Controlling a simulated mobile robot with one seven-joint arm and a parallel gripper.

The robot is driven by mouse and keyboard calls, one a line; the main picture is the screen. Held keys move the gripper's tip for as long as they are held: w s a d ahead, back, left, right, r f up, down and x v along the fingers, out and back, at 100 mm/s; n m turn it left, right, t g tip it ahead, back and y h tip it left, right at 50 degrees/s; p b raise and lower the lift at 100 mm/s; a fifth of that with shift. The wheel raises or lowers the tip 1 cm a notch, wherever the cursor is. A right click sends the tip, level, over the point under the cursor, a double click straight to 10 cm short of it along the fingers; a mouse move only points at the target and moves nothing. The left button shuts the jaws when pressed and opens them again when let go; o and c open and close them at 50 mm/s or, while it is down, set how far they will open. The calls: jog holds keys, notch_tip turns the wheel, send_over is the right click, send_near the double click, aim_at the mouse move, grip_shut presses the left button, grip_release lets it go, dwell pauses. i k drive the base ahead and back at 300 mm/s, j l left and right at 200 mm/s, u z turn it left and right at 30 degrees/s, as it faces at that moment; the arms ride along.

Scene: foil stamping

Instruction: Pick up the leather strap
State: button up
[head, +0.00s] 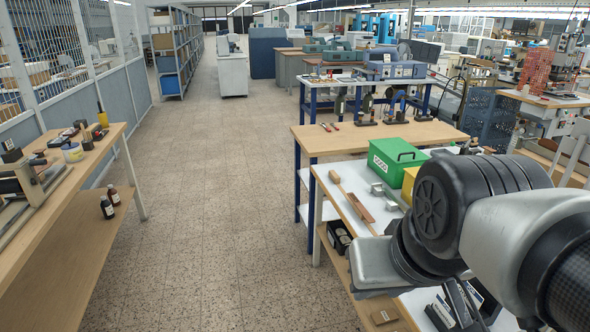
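I cannot make out a leather strap with certainty. A long, narrow brown piece (354,203) lies on the white-topped bench (337,215), left of my arm. It has a rounded tan end at the back and a darker brown part at the front. It is too small to tell whether it is leather or a wooden-handled tool. My arm fills the lower right and hides part of the bench. I cannot make out my gripper or its fingers.
A green box (393,163) and a yellow box (410,182) stand on the bench, with small metal blocks (380,189) beside them. Black labelled items (438,316) lie below my arm. A wooden workbench (100,170) runs along the left. The aisle floor (220,200) is clear.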

aim_at(366, 214)
jog(key=i+j+u, duration=0.35)
jog(key=j, duration=0.15)
jog(key=i+j+u, duration=0.35)
jog(key=i+z, duration=0.25)
jog(key=i, duration=0.25)
jog(key=i+j+z, duration=0.25)
jog(key=i, duration=0.25)
jog(key=i+j+z, duration=0.25)
jog(key=i, duration=0.2)
jog(key=i+l+z, duration=0.1)
jog(key=z, duration=0.3)
jog(key=i+z, duration=0.25)
jog(key=z, duration=0.15)
jog(key=i+z, duration=0.2)
jog(key=z, duration=0.25)
jog(key=i+z, duration=0.15)
jog(key=z, duration=0.25)
jog(key=i+z, duration=0.35)
